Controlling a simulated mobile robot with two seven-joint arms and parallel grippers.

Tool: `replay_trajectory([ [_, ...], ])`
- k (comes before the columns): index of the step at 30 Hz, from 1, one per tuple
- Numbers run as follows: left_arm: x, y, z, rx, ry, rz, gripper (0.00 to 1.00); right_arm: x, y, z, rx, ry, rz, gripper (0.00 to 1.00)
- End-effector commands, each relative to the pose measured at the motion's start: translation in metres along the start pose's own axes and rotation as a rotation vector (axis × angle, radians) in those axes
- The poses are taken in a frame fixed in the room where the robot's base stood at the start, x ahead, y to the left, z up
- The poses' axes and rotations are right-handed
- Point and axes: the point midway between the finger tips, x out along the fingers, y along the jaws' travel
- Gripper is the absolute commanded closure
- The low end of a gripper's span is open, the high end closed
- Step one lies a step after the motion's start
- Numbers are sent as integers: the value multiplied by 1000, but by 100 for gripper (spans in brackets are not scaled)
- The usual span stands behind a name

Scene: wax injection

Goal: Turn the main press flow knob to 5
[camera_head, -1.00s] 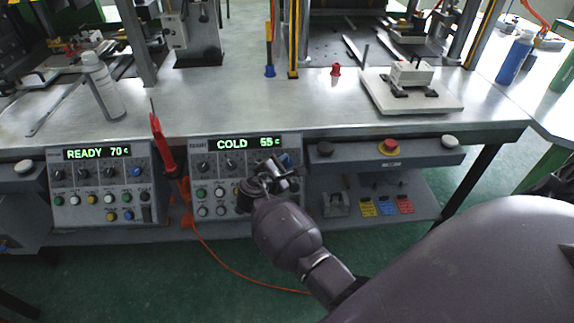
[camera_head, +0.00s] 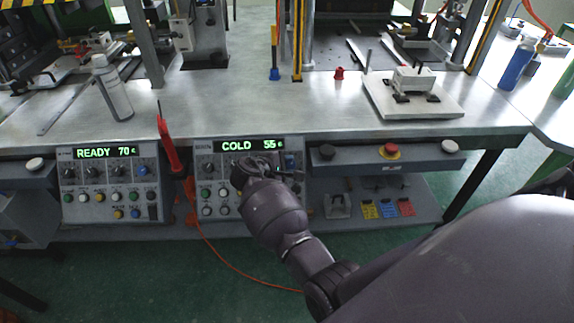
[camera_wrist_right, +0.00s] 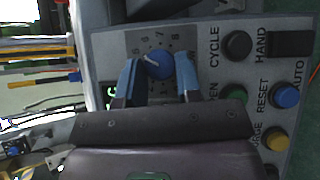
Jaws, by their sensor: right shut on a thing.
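The right control panel (camera_head: 208,172) shows COLD 55 c on its green display (camera_head: 247,145). My right gripper (camera_head: 284,166) is at its right side and hides part of its knobs and buttons. In the right wrist view, its two blue-grey fingers (camera_wrist_right: 158,76) stand on either side of a blue flow knob (camera_wrist_right: 157,65) and are shut on it. The knob has a white pointer line slanting to the upper left of that view, towards the printed 5 and 6; the exact reading is unclear. My left gripper is not in view.
A left panel (camera_head: 75,183) reads READY 70 c. A red tool (camera_head: 168,145) stands between the panels, with an orange cable below. In the wrist view, CYCLE (camera_wrist_right: 237,45), RESET (camera_wrist_right: 285,95) and other buttons lie close beside the fingers. A red stop button (camera_head: 389,151) is farther right.

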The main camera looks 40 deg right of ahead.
Motion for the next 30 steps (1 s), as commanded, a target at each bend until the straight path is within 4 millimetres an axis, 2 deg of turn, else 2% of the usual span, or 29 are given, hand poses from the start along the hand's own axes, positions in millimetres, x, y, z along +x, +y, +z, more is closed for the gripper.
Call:
replay_trajectory([
  [8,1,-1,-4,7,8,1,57,0,-1,0,-1,0,-2,92],
  [9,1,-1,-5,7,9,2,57,0,-1,0,-1,0,-2,63],
  [13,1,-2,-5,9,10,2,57,0,-1,0,-1,0,-1,43],
  [23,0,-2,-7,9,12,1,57,-3,0,0,0,1,0,42],
  [26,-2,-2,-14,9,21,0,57,-12,2,1,1,2,0,42],
  [30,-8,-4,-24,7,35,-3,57,-35,5,2,3,4,1,42],
])
